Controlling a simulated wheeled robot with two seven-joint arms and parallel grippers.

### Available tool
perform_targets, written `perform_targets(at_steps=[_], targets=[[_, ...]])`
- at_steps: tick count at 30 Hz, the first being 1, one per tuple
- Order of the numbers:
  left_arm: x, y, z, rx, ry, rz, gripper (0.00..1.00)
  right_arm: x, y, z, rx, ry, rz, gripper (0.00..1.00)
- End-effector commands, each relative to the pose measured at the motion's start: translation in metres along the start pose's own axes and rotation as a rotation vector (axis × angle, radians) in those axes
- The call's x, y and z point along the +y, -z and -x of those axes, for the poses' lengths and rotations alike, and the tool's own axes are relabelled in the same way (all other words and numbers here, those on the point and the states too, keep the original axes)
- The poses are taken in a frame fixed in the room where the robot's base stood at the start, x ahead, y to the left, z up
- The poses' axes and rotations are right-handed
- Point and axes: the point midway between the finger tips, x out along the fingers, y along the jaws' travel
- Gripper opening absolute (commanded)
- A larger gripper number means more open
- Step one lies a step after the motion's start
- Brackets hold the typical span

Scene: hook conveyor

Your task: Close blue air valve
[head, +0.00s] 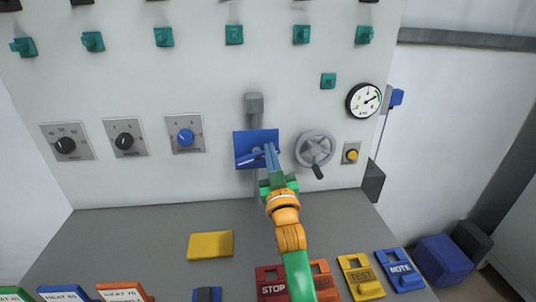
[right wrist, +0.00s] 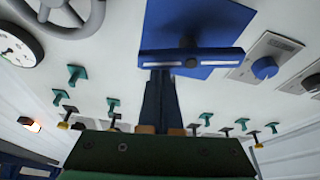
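The blue air valve shows in the head view as a blue plate (head: 245,140) on the panel, with a grey pipe above it. In the right wrist view its plate (right wrist: 205,22) is at the top, and a blue lever (right wrist: 215,60) with white marks lies across it, roughly crosswise. My right gripper (head: 270,150) is in front of the plate. Its fingers (right wrist: 160,80) look closed together, and their tips meet the lever's left part in the wrist view. The lever hides the very tips, so I cannot tell whether they touch or grip it. My left gripper is out of view.
A grey handwheel (head: 315,149) sits just right of the valve, with a gauge (head: 364,100) above right. A blue knob (head: 186,136) is to the left. Teal valves (head: 163,37) line the top. Labelled blocks and a yellow block (head: 210,245) lie on the grey ledge.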

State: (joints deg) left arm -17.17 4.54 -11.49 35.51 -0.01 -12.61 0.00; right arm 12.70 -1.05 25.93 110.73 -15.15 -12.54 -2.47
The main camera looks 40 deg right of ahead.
Motion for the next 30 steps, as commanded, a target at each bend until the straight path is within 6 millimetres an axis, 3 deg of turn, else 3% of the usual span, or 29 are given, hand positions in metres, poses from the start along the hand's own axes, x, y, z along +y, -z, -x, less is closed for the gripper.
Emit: perform_targets(at_steps=[6, 30], targets=[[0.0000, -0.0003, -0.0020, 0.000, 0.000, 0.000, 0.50, 0.0011, -0.0042, 0.0012, -0.003, -0.026, -0.076, 0.00], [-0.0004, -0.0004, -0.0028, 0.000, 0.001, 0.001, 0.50, 0.0028, -0.0075, 0.0025, -0.003, -0.024, -0.071, 0.00]])
